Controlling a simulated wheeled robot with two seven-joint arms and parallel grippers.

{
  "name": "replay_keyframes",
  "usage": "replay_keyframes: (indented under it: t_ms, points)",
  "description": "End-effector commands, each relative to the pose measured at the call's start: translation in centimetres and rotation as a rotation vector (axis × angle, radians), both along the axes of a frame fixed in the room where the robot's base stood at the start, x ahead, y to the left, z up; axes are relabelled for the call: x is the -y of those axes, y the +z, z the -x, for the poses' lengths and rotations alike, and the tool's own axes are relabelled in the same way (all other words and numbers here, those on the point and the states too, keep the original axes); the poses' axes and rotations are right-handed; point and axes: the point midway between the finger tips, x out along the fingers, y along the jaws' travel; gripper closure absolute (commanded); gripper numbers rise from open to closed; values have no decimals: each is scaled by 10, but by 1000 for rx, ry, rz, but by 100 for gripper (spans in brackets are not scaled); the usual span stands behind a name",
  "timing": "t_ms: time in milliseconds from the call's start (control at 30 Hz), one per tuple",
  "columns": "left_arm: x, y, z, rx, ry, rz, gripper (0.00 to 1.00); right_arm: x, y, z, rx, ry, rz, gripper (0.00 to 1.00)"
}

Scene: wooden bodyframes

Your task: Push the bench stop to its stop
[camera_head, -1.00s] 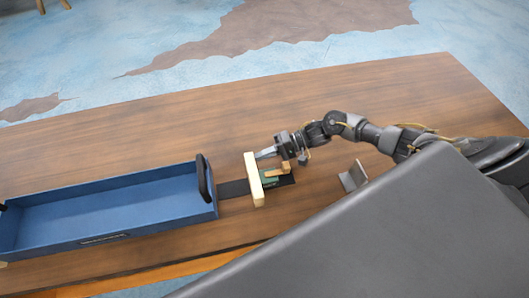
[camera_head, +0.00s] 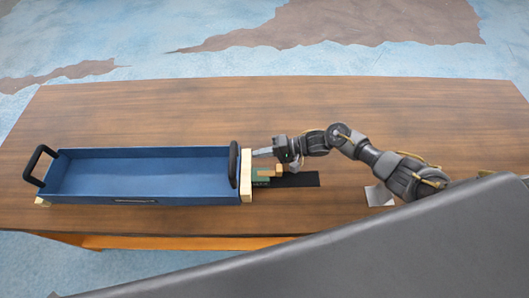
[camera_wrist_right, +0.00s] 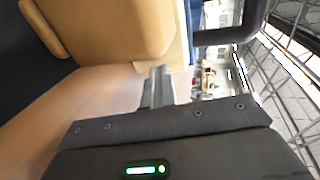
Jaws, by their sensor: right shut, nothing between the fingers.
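The bench stop, a pale upright wooden block (camera_head: 247,170) with a small green-and-wood part (camera_head: 262,174) on its right side, sits on a dark strip (camera_head: 300,180) in the bench. In the head view its left face is against, or very close to, the right end of the blue tray (camera_head: 90,193). My right gripper (camera_head: 257,153) is shut and empty, its tips at the block's right face near the far end. In the right wrist view the gripper (camera_wrist_right: 158,76) points at the large blurred wooden block (camera_wrist_right: 105,28); exact contact is unclear. My left gripper is not in view.
The blue tray has black handles (camera_head: 234,165) at both ends and lies along the left half of the wooden bench (camera_head: 180,112). A small grey metal piece (camera_head: 379,196) lies right of the strip. The bench behind the tray is clear.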

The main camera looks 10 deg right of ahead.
Motion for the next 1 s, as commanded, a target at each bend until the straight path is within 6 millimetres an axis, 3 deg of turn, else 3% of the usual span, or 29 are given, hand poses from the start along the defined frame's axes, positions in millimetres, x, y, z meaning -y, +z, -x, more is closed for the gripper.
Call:
replay_keyframes:
  t_ms: [33,167,400,700,1000]
  points:
    - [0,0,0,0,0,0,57,-8,2,1,5,7,-10,100]
    - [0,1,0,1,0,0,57,-1,3,2,4,7,-11,100]
    - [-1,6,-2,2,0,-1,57,48,2,10,4,-4,-7,100]
    - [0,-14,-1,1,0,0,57,110,18,26,4,-1,-5,100]
    - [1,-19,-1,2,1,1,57,135,29,33,2,1,-7,100]
